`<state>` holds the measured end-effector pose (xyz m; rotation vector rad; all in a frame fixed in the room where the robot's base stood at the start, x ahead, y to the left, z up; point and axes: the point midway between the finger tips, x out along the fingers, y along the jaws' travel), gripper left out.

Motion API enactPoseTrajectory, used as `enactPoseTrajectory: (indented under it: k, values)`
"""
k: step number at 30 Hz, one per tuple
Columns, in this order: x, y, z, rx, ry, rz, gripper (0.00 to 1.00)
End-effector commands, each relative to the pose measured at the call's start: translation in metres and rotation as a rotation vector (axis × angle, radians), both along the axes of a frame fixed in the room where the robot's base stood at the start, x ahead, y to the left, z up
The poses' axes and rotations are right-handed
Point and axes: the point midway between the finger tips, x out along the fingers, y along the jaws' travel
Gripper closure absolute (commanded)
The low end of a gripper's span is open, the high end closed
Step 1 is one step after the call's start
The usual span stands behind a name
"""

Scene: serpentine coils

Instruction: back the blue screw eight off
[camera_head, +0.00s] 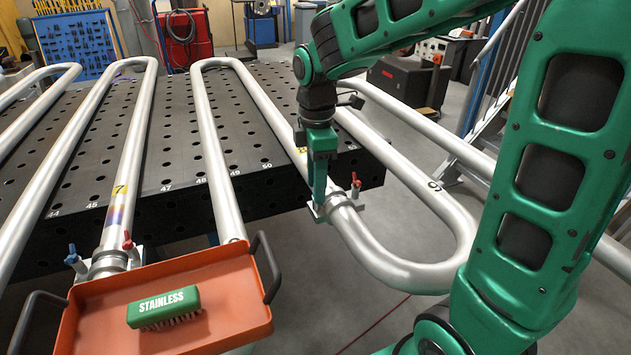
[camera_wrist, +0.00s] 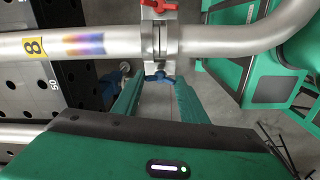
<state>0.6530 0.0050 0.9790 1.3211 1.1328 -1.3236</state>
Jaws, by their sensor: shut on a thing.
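In the wrist view, a pipe (camera_wrist: 210,40) bears a yellow label with an 8 (camera_wrist: 34,46) and a blue-violet heat tint. A grey clamp (camera_wrist: 160,40) sits around it, with a red screw (camera_wrist: 158,7) on one side. On the opposite side is the blue screw (camera_wrist: 160,77), mostly hidden between my fingertips. My gripper (camera_wrist: 160,87) is shut on it. In the head view, my gripper (camera_head: 319,207) points down beside the same clamp (camera_head: 343,214) and its red screw (camera_head: 355,185); the blue screw is hidden there.
A second clamp (camera_head: 108,265) on pipe 7 carries a blue screw (camera_head: 72,256) and a red screw (camera_head: 127,241). An orange tray (camera_head: 235,322) holds a green STAINLESS brush (camera_head: 163,306). The pipe bends past the perforated black table's (camera_head: 265,190) edge. Stair rails stand at right.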

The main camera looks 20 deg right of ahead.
Motion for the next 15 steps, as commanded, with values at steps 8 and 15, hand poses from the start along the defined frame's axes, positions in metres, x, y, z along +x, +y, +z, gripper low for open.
enactPoseTrajectory:
  k: [8,15]
  values:
    - [0.0007,-0.0031,-0.0008,-0.002,-0.001,-0.010,0.54]
    - [0.0005,-0.0016,-0.0002,-0.001,-0.001,-0.006,0.42]
